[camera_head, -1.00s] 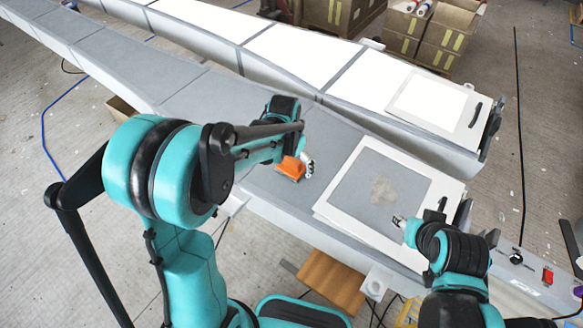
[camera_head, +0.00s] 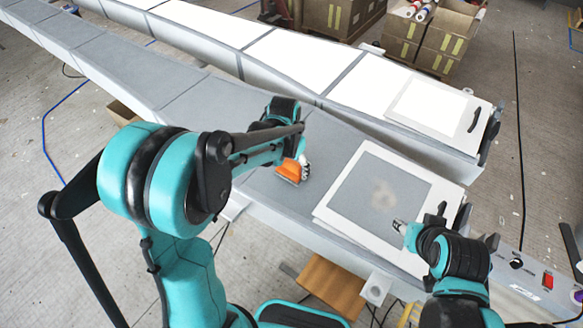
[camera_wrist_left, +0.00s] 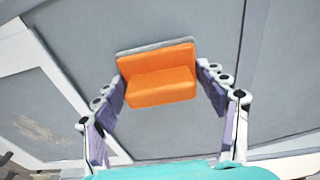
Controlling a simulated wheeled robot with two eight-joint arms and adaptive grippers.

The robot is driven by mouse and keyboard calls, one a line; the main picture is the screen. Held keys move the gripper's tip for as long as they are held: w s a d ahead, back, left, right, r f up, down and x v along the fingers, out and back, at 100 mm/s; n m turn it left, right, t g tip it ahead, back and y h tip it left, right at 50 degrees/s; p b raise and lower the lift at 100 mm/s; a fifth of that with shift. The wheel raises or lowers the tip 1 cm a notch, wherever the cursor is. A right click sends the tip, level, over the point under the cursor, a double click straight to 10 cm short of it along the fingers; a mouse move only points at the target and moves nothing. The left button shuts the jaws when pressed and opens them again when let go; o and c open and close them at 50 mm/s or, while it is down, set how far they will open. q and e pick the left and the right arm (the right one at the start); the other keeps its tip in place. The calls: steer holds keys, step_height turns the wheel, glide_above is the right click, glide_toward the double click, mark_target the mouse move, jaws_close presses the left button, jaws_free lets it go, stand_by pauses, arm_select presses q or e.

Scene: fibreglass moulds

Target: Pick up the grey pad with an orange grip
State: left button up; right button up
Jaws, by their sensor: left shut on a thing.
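The grey pad with an orange grip (camera_head: 289,171) is at the mould's grey surface, left of the white-framed panel. In the left wrist view the orange grip (camera_wrist_left: 158,75) fills the middle, and a thin grey edge of the pad (camera_wrist_left: 150,45) shows behind it. My left gripper (camera_head: 303,168) is shut on the orange grip, with one finger on each side in the left wrist view (camera_wrist_left: 163,90). I cannot tell whether the pad touches the surface. My right gripper (camera_head: 400,226) is over the panel's near right edge, away from the pad; its jaws are too small to judge.
The white-framed panel (camera_head: 335,212) with a pale stain lies on the near mould (camera_head: 225,102). A second, white-topped mould (camera_head: 300,50) runs behind it. Cardboard boxes (camera_head: 418,40) stand at the back. The grey surface left of the pad is clear.

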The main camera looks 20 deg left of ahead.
mark_target(293, 162)
arm_select(q)
step_height(293, 162, up, 4)
steer(key=shift+d+f+p, duration=0.15)
steer(key=shift+f+p, duration=0.05)
steer(key=shift+p, duration=0.3)
steer(key=w+d+r+p, duration=0.1)
steer(key=d+r, duration=0.2)
steer(key=d, duration=0.2)
steer(key=w+d+r, duration=0.2)
steer(key=d+r, duration=0.1)
steer(key=d, duration=0.2)
steer(key=shift+w+d+r+p, duration=0.15)
steer(key=shift+w+d+p, duration=0.15)
steer(key=shift+d+p, duration=0.1)
steer(key=o, duration=0.4)
steer(key=shift+c, duration=1.2)
steer(key=shift+d, duration=0.1)
